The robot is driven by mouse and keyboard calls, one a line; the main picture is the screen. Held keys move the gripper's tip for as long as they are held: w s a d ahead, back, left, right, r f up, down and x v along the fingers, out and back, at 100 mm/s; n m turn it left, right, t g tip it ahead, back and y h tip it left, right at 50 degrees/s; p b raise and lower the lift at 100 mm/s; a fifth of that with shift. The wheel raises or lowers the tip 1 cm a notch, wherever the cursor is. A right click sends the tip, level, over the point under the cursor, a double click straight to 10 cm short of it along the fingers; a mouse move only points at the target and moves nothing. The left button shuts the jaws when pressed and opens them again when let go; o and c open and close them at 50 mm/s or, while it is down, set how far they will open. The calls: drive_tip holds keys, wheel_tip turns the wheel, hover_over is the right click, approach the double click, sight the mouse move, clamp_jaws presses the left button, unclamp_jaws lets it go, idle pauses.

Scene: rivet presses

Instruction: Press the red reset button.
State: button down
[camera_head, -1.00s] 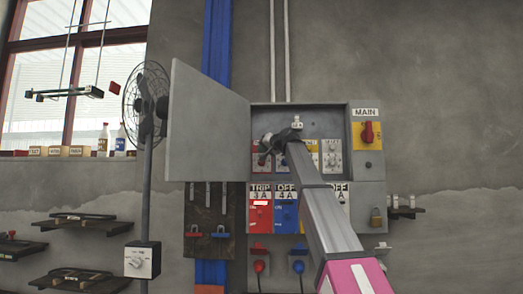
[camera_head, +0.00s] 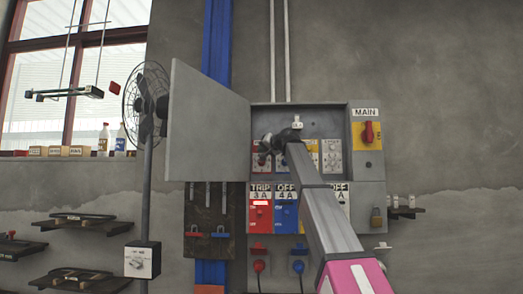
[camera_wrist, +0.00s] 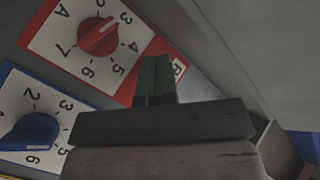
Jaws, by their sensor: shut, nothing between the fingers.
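My gripper (camera_head: 265,153) is at the open grey panel box, in front of the red dial plate at its left side. In the wrist view my gripper's dark green fingers (camera_wrist: 156,70) are closed together with nothing between them. Their tips overlap the lower right part of the red-bordered plate (camera_wrist: 142,83), beside a small white label (camera_wrist: 179,68) that is partly covered. The plate carries a red knob (camera_wrist: 98,36) on a white numbered dial. I cannot make out the red reset button; the fingers hide that spot. Whether the tips touch the plate I cannot tell.
A blue knob (camera_wrist: 28,132) on its own dial is beside the red plate. The box's open door (camera_head: 207,120) stands to the left, with a fan (camera_head: 148,105) beyond it. A red MAIN switch (camera_head: 368,133) is at the right. TRIP (camera_head: 260,214) and OFF (camera_head: 286,215) breakers sit below.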

drive_tip(key=shift+w, duration=0.3)
drive_tip(key=shift+s, duration=0.2)
idle(0.4)
drive_tip(key=shift+s, duration=0.8)
drive_tip(key=shift+s, duration=0.1)
drive_tip(key=s, duration=0.4)
drive_tip(key=shift+s+a, duration=0.1)
drive_tip(key=shift+s, duration=0.3)
idle(0.6)
